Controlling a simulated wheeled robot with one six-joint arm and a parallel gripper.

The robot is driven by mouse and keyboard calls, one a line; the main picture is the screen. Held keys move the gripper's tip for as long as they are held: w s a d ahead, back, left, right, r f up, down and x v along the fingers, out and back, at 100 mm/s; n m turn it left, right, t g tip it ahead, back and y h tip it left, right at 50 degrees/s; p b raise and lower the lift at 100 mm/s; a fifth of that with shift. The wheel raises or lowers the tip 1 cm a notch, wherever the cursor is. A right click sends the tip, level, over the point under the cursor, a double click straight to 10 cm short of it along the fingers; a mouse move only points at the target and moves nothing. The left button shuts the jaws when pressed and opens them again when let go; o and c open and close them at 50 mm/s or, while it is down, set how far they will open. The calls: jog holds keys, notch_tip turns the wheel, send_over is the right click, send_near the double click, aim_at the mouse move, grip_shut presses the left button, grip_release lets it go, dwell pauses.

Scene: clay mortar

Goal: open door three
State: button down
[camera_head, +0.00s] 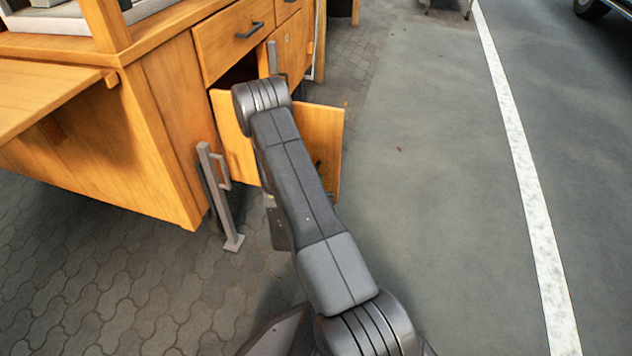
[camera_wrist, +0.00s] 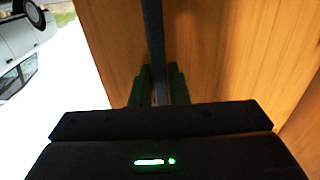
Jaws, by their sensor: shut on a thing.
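A wooden door (camera_head: 326,135) of the cabinet (camera_head: 160,130) stands swung out, with a dark opening behind its upper left. My arm crosses in front of it and hides its middle. No number shows on it. In the wrist view, the wooden panel (camera_wrist: 112,45) fills the middle and right. A dark upright handle bar (camera_wrist: 154,38) runs down in front of it. My gripper (camera_wrist: 159,86) is shut on this bar, one dark green finger on each side. In the head view the gripper is mostly hidden behind my arm.
A drawer (camera_head: 234,38) sits above the opening, and another door handle (camera_head: 272,57) is farther along. A metal post (camera_head: 219,195) stands at the cabinet's near corner. A wooden leaf (camera_head: 45,88) juts out at left. Open pavement (camera_head: 430,190) lies to the right, with a car (camera_head: 597,8) beyond.

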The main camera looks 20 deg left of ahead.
jog(key=shift+s, duration=0.4)
jog(key=shift+a, duration=0.1)
jog(key=c, duration=1.4)
grip_release()
jog(key=shift+c, duration=0.2)
